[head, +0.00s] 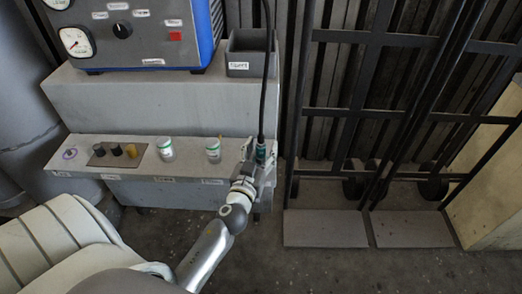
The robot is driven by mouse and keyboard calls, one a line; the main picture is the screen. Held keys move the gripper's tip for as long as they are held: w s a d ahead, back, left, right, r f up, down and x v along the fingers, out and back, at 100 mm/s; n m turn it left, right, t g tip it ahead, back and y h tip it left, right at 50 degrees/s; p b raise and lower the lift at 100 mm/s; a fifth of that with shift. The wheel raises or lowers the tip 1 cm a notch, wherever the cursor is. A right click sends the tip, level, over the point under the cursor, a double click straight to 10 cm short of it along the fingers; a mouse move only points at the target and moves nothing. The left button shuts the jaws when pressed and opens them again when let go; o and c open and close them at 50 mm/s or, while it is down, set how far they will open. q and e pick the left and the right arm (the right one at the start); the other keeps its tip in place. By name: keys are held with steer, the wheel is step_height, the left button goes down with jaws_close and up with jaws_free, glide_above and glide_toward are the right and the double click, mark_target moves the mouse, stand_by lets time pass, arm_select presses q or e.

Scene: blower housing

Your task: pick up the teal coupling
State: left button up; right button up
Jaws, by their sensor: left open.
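The teal coupling (261,152) is small and stands upright at the right end of the low grey shelf, at the lower end of a black cable or hose. My left gripper (262,162) is at the coupling, its fingers around it and open. The fingers hide part of the coupling, and I cannot tell whether they touch it. My right gripper is not in view.
Two small jars with green labels (165,149) (213,150), a plate (104,160) with small dark and yellow pieces, and a purplish ring (69,153) are on the shelf (190,170). A blue machine (203,35) and grey bin (238,72) stand above. Black hand trucks (375,40) are right.

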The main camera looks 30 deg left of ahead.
mark_target(260, 145)
arm_select(q)
jaws_close()
steer(key=shift+r, duration=0.1)
stand_by(0.3)
steer(key=shift+r+p, duration=0.35)
steer(key=shift+r, duration=0.05)
step_height(260, 145, up, 2)
steer(key=shift+r+p, duration=0.15)
steer(key=shift+p, duration=0.5)
steer(key=s+a+r+p, duration=0.2)
steer(key=s+r+p, duration=0.2)
steer(key=s+r, duration=0.5)
steer(key=s, duration=0.4)
steer(key=shift+s+a+r, duration=0.4)
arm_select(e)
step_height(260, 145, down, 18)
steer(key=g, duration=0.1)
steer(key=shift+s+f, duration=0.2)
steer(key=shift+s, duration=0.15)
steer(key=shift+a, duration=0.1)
